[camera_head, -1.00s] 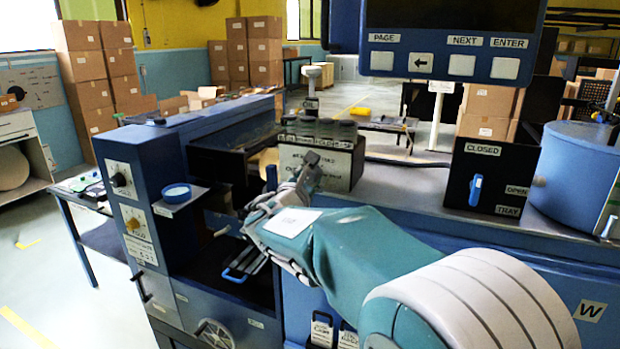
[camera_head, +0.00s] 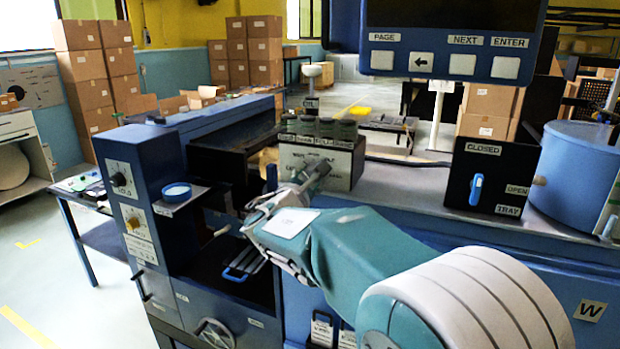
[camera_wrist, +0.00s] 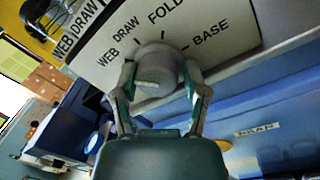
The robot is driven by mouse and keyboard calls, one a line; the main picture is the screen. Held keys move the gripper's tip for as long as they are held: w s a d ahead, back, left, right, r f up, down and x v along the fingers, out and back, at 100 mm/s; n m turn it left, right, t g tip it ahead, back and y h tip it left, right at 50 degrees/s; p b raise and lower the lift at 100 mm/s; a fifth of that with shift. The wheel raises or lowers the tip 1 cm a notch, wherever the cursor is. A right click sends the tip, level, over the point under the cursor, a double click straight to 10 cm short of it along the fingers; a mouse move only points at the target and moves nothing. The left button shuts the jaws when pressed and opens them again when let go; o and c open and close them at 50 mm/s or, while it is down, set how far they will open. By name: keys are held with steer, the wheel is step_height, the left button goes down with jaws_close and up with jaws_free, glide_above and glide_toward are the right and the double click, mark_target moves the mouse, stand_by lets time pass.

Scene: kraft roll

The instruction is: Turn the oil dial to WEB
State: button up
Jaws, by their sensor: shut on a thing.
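The oil dial (camera_wrist: 157,66) is a round grey knob on a white panel (camera_wrist: 225,22), in the middle of the wrist view. The panel is lettered WEB, DRAW, FOLD and BASE in an arc from left to right. A pale ridge crosses the knob's face, lying nearly level in the wrist view; I cannot tell which mark it points at. My gripper (camera_wrist: 160,82) is shut on the knob, one finger on each side. In the head view my gripper (camera_head: 318,170) is at the front of the white-faced box (camera_head: 338,163), and it hides the knob.
Several dark-capped containers (camera_head: 322,128) stand along the box's top. A blue cabinet with small dials (camera_head: 120,180) rises to the left. A black box marked CLOSED (camera_head: 488,180) and a blue drum (camera_head: 575,165) stand to the right. A button panel (camera_head: 450,55) hangs above.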

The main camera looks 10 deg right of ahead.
steer(key=o, duration=1.1)
steer(key=shift+w+a+r, duration=0.1)
steer(key=shift+w+r, duration=0.05)
steer(key=shift+r, duration=0.05)
steer(key=shift+c, duration=0.2)
steer(key=shift+w+f, duration=0.1)
steer(key=shift+w, duration=0.05)
steer(key=v, duration=1.2)
steer(key=shift+f, duration=0.1)
